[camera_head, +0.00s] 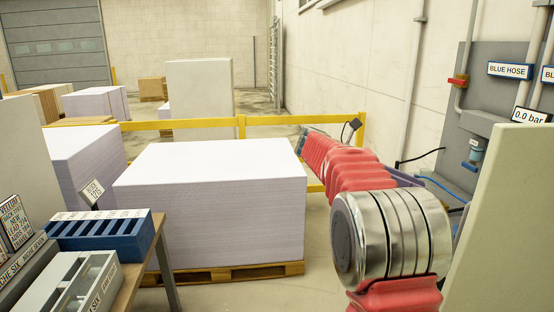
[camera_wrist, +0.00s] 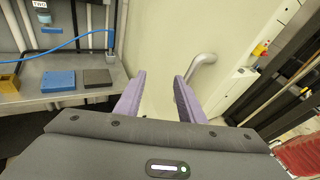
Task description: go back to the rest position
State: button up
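My gripper (camera_wrist: 160,78) shows in the wrist view as two purple fingers. They stand apart with nothing between them, in front of a pale cream surface. In the head view most of my gripper is hidden behind my arm; only a bit of purple (camera_head: 406,180) shows beyond the red sleeve. My arm, with red covers and a round metal joint, reaches away on the right side of the head view, between the paper stack and the wall panel.
A large paper stack (camera_head: 215,215) on a pallet stands left of my arm. A yellow rail (camera_head: 210,123) runs behind it. A cream panel (camera_head: 505,230) is close at right. A grey shelf (camera_wrist: 70,97) holds a blue block (camera_wrist: 58,80) and a dark block (camera_wrist: 97,77); a blue hose (camera_wrist: 75,43) hangs above.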

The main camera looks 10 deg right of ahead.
notch_tip(320, 180, down, 10)
jog(key=w+m+t+y, duration=0.1)
jog(key=w+m+t, duration=0.1)
jog(key=m+t, duration=0.1)
jog(key=s+a+f+m+t+y, duration=0.3)
jog(key=a+f, duration=0.3)
jog(key=a, duration=0.1)
jog(key=s+a+m+t+y, duration=0.3)
jog(key=s+a+t+y, duration=0.1)
jog(key=s+a, duration=0.5)
jog(key=s+a+f+m+t+y, duration=0.1)
jog(key=s+a+m+t+y, duration=0.2)
jog(key=s+a, duration=0.5)
jog(key=a+t+y, duration=0.1)
jog(key=a, duration=0.4)
jog(key=shift+s+f+t, duration=0.3)
jog(key=shift+s, duration=0.1)
jog(key=shift+a, duration=0.1)
jog(key=shift+c, duration=0.6)
